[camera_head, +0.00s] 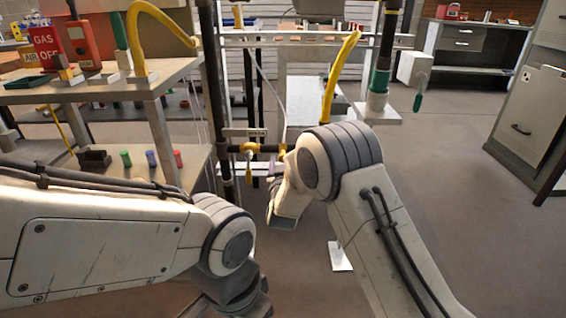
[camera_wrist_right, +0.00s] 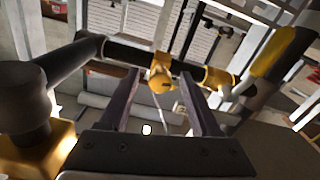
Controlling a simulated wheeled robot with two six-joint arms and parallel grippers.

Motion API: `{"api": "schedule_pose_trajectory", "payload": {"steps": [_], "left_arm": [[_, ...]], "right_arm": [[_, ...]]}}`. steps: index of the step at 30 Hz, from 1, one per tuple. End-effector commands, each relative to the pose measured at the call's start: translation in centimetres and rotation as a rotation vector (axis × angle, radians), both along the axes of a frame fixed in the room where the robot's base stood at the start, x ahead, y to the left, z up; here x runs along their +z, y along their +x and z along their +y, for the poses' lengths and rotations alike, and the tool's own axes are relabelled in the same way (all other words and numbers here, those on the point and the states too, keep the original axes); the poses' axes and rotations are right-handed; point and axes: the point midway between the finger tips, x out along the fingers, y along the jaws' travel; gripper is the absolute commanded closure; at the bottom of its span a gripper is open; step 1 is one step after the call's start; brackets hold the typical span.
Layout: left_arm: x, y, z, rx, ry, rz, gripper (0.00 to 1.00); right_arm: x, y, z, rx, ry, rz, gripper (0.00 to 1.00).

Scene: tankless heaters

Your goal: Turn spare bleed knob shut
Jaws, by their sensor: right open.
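A yellow knob-like fitting (camera_wrist_right: 161,80) sits on a dark horizontal pipe in the right wrist view. It looks like the bleed knob, but no readable label confirms it. My right gripper (camera_wrist_right: 162,84) is open, with its two dark fingers on either side of this fitting in the picture; I cannot tell whether they touch it. In the head view a yellow fitting (camera_head: 248,148) shows on the pipe between the uprights, below a small pale plate (camera_head: 243,132). My right arm hides part of that area and its fingertips. My left arm comes in from the left; its gripper is out of view.
A second yellow fitting (camera_wrist_right: 215,78) lies right of the first on the pipe, near a yellow handle (camera_wrist_right: 272,55). A tall yellow handle (camera_head: 340,75) and a green-collared dark pipe (camera_head: 379,80) stand behind my right arm. A workbench (camera_head: 125,84) stands left. Floor at right is clear.

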Motion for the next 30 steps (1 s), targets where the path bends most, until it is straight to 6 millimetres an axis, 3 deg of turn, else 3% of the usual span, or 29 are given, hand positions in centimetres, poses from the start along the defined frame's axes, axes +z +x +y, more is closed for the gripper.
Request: {"api": "schedule_pose_trajectory", "payload": {"steps": [2, 6, 7, 20, 30], "left_arm": [[0.01, 0.0, 0.0, 0.0, 0.0, 0.0, 0.5], [0.01, 0.0, 0.0, 0.0, 0.0, 0.0, 0.5], [0.01, 0.0, 0.0, 0.0, 0.0, 0.0, 0.5], [-0.21, 0.0, 0.0, 0.0, 0.0, 0.0, 0.5], [-0.98, 0.0, 0.0, 0.0, 0.0, 0.0, 0.5]], "right_arm": [[-0.01, -0.02, 0.01, 0.0, 0.0, 0.0, 0.4], [-0.01, -0.04, 0.02, 0.0, 0.0, 0.0, 0.93], [-0.01, -0.04, 0.02, 0.0, 0.0, 0.0, 1.0], [-0.06, -0.07, 0.03, 0.0, 0.068, 0.0, 1.0], [-0.16, -0.08, 0.08, 0.0, 0.327, -0.001, 1.0]]}}
